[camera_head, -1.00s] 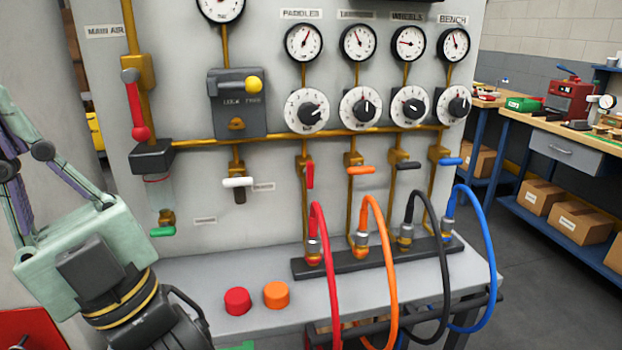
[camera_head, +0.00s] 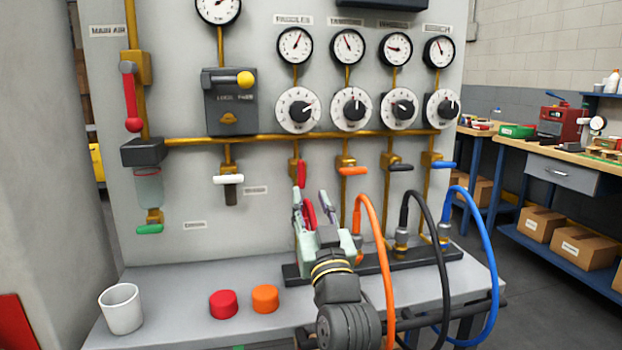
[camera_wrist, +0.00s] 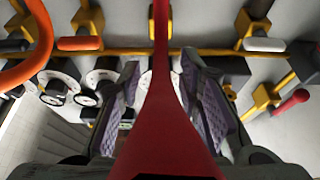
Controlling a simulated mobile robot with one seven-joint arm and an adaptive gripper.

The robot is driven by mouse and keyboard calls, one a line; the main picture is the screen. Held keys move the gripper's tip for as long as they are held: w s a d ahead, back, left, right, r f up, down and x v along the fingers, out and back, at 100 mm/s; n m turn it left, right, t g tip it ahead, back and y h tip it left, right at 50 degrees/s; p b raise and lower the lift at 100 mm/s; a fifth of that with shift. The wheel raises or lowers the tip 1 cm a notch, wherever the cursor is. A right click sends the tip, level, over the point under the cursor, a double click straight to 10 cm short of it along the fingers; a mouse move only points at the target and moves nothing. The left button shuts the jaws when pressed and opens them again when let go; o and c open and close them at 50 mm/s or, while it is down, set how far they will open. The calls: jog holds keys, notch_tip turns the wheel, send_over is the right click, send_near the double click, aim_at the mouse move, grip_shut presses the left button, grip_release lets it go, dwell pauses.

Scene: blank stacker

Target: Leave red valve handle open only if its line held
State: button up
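The red valve handle (camera_head: 301,174) stands upright, along its pipe, below the gauge (camera_head: 295,45) labelled PADDLES. That gauge's needle points up and slightly right. The orange handle (camera_head: 353,171), black handle (camera_head: 401,167) and blue handle (camera_head: 444,164) lie level. My gripper (camera_head: 311,196) is open just below the red handle, fingers pointing up toward the panel. The red hose (camera_head: 309,213) passes between the fingers. In the wrist view, the red hose (camera_wrist: 165,110) runs between the spread purple finger pads and largely covers the valve behind. Contact with the handle cannot be told.
Orange (camera_head: 386,290), black (camera_head: 444,260) and blue (camera_head: 491,250) hoses arc out right of my gripper. A red cap (camera_head: 223,304), an orange cap (camera_head: 265,298) and a white cup (camera_head: 121,309) stand on the grey bench (camera_head: 185,290). A lockout box (camera_head: 230,105) is upper left.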

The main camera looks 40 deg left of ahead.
aim_at(302, 174)
jog(key=p+x, duration=0.1)
jog(key=x, duration=0.7)
jog(key=shift+w+a+r+p, duration=0.1)
jog(key=shift+a+r+p, duration=0.1)
jog(key=shift+p, duration=0.1)
jog(key=shift+c, duration=0.4)
grip_shut()
